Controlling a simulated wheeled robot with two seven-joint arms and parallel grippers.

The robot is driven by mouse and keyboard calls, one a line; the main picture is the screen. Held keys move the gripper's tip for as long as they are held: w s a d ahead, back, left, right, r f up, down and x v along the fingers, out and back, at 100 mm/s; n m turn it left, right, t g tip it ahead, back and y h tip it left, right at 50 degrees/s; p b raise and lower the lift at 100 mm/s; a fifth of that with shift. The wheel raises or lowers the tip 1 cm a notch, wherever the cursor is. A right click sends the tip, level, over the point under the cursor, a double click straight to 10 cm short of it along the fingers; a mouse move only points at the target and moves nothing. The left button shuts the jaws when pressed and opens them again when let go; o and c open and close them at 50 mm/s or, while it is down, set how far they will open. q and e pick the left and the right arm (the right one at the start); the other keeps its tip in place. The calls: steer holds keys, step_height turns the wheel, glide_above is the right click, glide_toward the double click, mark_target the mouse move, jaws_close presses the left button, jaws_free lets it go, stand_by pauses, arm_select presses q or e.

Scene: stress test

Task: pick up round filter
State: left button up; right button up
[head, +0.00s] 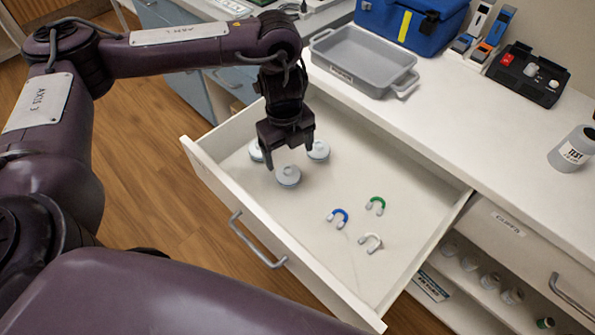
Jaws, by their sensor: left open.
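Several small items lie in an open white drawer (345,275). Three of them are round, pale grey-white filters at its left end: a front one (288,176), a right one (318,150) and a left one (256,151). My left gripper (288,155) points down over this group with its fingers apart. It seems empty. Its fingers partly cover the left filter and come close to the others; I cannot tell whether they touch any. My right gripper is not in view.
Blue (338,217), green (376,205) and white (371,242) U-shaped clips lie in the drawer's middle. The drawer walls surround the items.

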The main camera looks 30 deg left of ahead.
mark_target(288, 169)
arm_select(q)
steer(key=shift+s+a+f+y+b, duration=0.35)
steer(key=shift+a+f, duration=0.25)
steer(key=shift+f, duration=0.1)
steer(key=f, duration=0.2)
steer(key=f+b, duration=0.2)
steer(key=f, duration=0.1)
steer(key=shift+w+d+f, duration=0.3)
steer(key=shift+d, duration=0.05)
steer(key=shift+f+b, duration=0.3)
steer(key=shift+f, duration=0.15)
steer(key=shift+r, duration=0.1)
steer(key=c, duration=1.1)
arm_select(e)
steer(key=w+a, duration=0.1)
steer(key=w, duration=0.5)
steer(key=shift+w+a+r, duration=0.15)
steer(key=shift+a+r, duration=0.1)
arm_select(q)
steer(key=shift+o, duration=0.2)
